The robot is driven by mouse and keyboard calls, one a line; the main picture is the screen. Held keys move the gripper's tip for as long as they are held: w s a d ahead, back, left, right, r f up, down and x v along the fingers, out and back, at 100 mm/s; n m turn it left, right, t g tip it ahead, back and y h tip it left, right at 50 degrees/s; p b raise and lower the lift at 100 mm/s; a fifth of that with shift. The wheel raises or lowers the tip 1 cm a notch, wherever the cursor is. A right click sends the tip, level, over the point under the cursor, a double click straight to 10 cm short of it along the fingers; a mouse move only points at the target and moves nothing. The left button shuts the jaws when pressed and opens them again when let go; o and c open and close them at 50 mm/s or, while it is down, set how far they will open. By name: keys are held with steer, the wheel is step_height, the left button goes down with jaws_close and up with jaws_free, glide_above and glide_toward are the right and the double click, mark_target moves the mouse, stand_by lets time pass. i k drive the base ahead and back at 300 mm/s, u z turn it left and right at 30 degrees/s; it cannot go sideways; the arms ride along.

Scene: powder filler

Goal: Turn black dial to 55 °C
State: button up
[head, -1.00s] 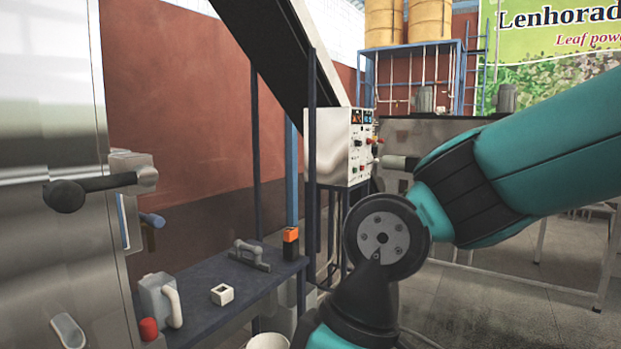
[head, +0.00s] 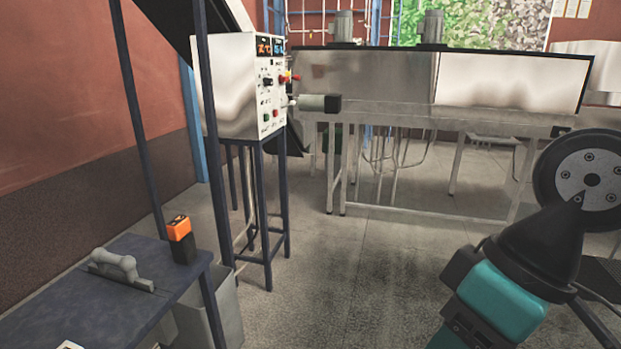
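The white control box (head: 225,88) stands on a dark blue frame left of centre, its panel turned to the right and seen at a steep angle. A small black dial (head: 267,81) sits on the panel below two lit displays, one orange (head: 264,46) and one blue (head: 279,46). The dial's pointer and scale are too small to read, and so are the display digits.
A red and yellow switch (head: 287,77) and a grey cylinder with a black end (head: 320,103) stick out from the panel side. A blue bench (head: 75,305) with an orange-black device (head: 181,240) is at lower left. A steel machine (head: 450,85) stands behind. The middle floor is clear.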

mark_target(267, 83)
steer(key=z, duration=0.65)
steer(key=i, duration=2.75)
steer(key=u, duration=1.2)
steer(key=i, duration=0.85)
steer(key=u, duration=0.65)
